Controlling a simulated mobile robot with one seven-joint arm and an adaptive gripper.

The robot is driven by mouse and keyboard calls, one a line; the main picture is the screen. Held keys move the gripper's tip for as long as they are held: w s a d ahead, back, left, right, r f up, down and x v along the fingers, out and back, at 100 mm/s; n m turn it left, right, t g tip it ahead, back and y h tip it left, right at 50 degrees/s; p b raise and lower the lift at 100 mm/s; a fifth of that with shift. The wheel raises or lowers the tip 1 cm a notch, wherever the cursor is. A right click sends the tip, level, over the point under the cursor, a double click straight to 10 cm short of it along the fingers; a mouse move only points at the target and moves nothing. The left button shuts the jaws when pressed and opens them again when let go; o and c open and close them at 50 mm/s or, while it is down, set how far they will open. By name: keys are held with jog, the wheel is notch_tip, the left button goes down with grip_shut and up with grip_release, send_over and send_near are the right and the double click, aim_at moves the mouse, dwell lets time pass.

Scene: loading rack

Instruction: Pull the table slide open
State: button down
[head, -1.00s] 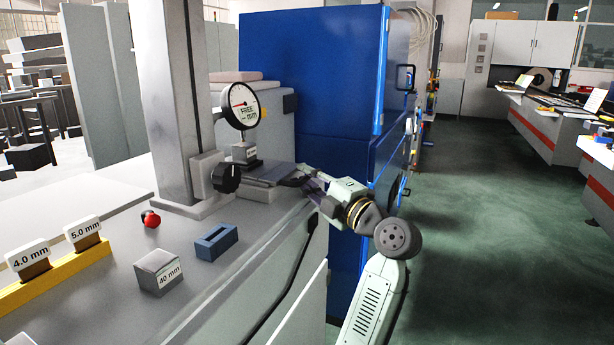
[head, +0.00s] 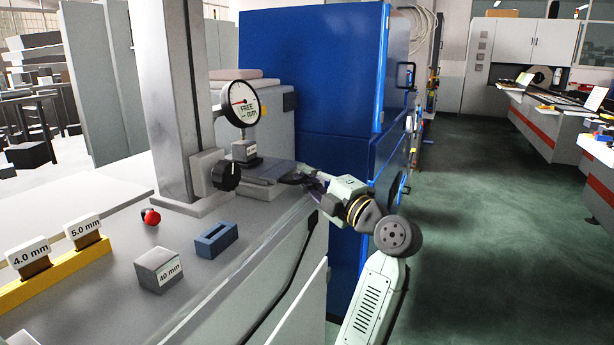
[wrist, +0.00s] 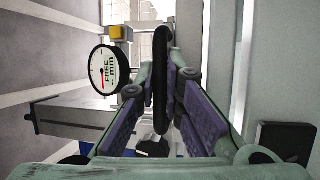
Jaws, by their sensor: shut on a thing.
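The table slide (head: 262,174) is a flat grey plate on a pale block, below the dial gauge (head: 242,104). A small block (head: 244,151) stands on it under the gauge. A dark handle (head: 289,178) sits at the slide's right end. In the wrist view the black bar of the handle (wrist: 162,75) runs upright between my purple-padded fingers. My gripper (head: 312,184) is shut on this handle, at the bench's right edge. The fingers partly hide the handle in the head view, so the exact contact is hard to see there.
A black knob (head: 226,176) juts out beside the slide, at the foot of the grey column (head: 175,100). A blue cabinet (head: 310,70) stands close behind my gripper. The floor at right is clear.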

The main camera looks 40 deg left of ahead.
jog(key=shift+d+f, duration=0.1)
jog(key=w+d+b, duration=0.3)
jog(key=d+b, duration=0.4)
jog(key=d, duration=0.5)
jog(key=c, duration=2)
grip_release()
jog(key=shift+o, duration=0.2)
